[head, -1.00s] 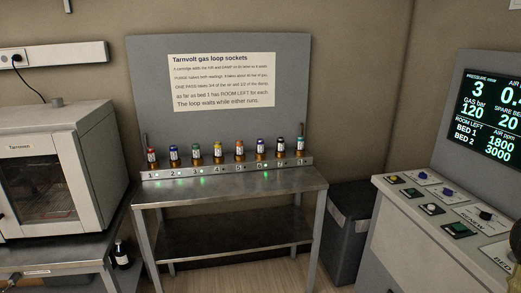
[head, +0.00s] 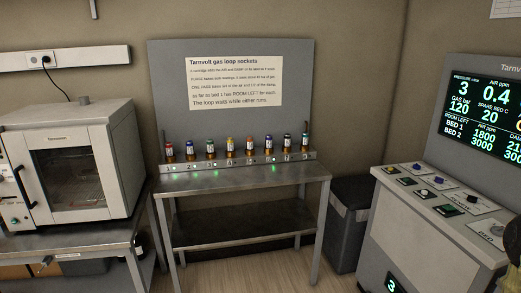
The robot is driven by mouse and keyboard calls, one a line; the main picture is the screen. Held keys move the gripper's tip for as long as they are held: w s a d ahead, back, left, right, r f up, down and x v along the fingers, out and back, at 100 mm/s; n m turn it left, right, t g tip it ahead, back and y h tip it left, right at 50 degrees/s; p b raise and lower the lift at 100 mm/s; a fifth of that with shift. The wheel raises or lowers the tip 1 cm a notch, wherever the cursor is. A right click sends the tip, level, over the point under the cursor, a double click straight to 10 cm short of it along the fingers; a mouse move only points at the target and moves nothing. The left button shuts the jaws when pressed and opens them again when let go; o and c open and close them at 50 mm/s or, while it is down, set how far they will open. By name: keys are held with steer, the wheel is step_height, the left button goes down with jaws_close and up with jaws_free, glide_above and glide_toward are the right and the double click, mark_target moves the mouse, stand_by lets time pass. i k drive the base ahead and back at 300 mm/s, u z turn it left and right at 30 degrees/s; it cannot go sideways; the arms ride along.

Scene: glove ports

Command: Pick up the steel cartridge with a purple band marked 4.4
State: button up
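A row of several small banded cartridges stands upright in the socket rail (head: 240,164) on the steel table. Their caps or bands look red, blue, green, orange and teal from left to right. Two look blue to purple: a second-from-left cartridge (head: 189,149) and a cartridge right of the middle (head: 268,146). Their markings are too small to read, so I cannot tell which one is marked 4.4.
A backboard (head: 300,75) with a printed sign (head: 234,84) rises behind the rail. A glass-fronted oven (head: 75,165) stands left, a control console (head: 430,215) with a lit screen right. A dark bin (head: 350,215) sits beside the table. Floor shows in front.

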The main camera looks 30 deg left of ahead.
mark_target(268, 138)
steer(key=u, duration=0.75)
steer(key=i, duration=0.3)
steer(key=u, duration=1.05)
steer(key=i, duration=2.3)
steer(key=z, duration=1.25)
steer(key=i, duration=0.4)
steer(key=z, duration=0.4)
